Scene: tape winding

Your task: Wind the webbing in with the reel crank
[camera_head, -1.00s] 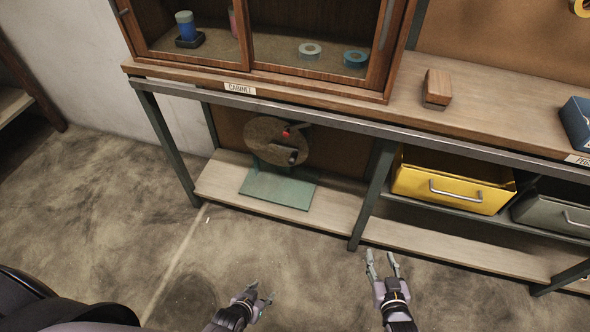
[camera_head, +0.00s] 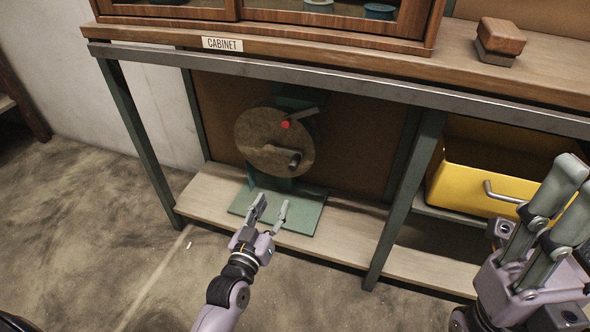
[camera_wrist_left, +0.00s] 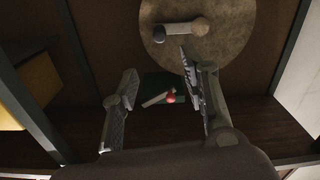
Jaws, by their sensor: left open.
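The reel, a round brown disc (camera_head: 262,140) on a green stand with a green base plate (camera_head: 303,216), sits on the lower shelf. Its crank (camera_head: 283,154) has a dark knob; the crank also shows in the left wrist view (camera_wrist_left: 181,31). A lever with a red knob (camera_head: 286,124) is near the disc's upper right; its red knob shows in the left wrist view (camera_wrist_left: 171,98). My left gripper (camera_head: 270,207) is open and empty, below the crank and apart from it. My right gripper (camera_head: 576,182) is open and empty at the right. I cannot make out webbing.
A steel-edged bench top (camera_head: 330,82) overhangs the reel, with green legs (camera_head: 405,195) on both sides. A yellow drawer (camera_head: 470,182) is right of the reel. A wooden block (camera_head: 500,38) and the cabinet (camera_head: 165,12) are on top.

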